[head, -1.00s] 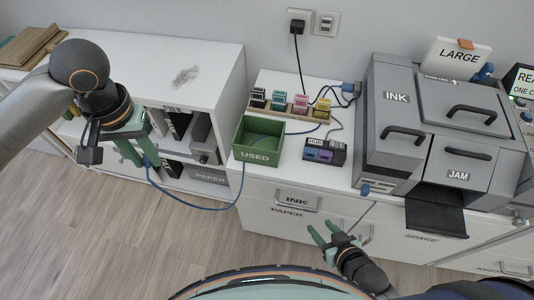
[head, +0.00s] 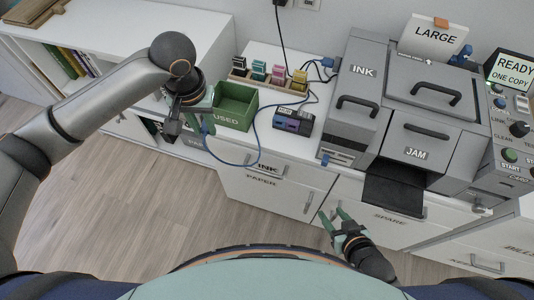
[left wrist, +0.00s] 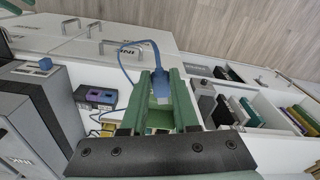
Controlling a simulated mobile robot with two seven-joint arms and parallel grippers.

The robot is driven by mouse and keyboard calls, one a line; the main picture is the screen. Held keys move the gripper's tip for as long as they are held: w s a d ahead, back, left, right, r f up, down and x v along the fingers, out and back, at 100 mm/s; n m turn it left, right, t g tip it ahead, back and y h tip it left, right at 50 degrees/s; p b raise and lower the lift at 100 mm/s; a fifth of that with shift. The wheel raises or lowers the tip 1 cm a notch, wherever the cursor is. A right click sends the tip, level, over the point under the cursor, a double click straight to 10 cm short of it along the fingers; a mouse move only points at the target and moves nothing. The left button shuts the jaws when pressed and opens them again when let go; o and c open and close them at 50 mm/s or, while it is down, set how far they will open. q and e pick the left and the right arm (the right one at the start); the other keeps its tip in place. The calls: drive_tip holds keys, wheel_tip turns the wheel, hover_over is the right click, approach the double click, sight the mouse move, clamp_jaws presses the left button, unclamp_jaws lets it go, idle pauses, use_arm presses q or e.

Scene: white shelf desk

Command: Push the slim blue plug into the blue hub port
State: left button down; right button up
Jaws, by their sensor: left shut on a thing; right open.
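My left gripper (head: 205,130) is shut on the slim blue plug (left wrist: 160,82), whose tip shows between the green fingers (left wrist: 158,105) in the left wrist view. In the head view the plug is mostly hidden by the gripper. A blue cable (head: 240,164) runs from it in a loop. The dark hub (head: 293,121) lies on the desk top, right of the gripper and apart from it. Its blue and purple ports also show in the left wrist view, where the hub (left wrist: 97,97) is left of the fingers. My right gripper (head: 331,214) is open and empty, in front of the drawers.
A green bin marked USED (head: 236,107) stands between the left gripper and the hub. Behind it is a rack of coloured cartridges (head: 268,84). The grey printer (head: 410,105) stands right of the hub. The desk front before the hub is clear.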

use_arm(q)
drive_tip(key=d+f+m+t+p, duration=0.1)
drive_tip(key=d+f+m+p, duration=0.1)
drive_tip(key=d+f, duration=1.1)
wheel_tip(320, 180, down, 2)
drive_tip(key=shift+w+f+m+t+h, duration=0.1)
drive_tip(key=shift+w+m+t+h, duration=0.2)
drive_tip(key=shift+w+m+h, duration=0.15)
drive_tip(key=shift+d, duration=0.1)
drive_tip(key=shift+w+d+f+b, duration=0.1)
drive_tip(key=shift+w+d+b, duration=0.15)
drive_tip(key=shift+w+b, duration=0.4)
drive_tip(key=shift+w+d+r+b, duration=0.1)
drive_tip(key=shift+w+d+b, duration=0.2)
drive_tip(key=shift+w, duration=0.65)
drive_tip(key=shift+w+d+f+b, duration=0.1)
drive_tip(key=shift+w+d+b, duration=0.15)
drive_tip(key=shift+w+b, duration=0.4)
drive_tip(key=shift+w+d, duration=0.1)
drive_tip(key=shift+w, duration=0.35)
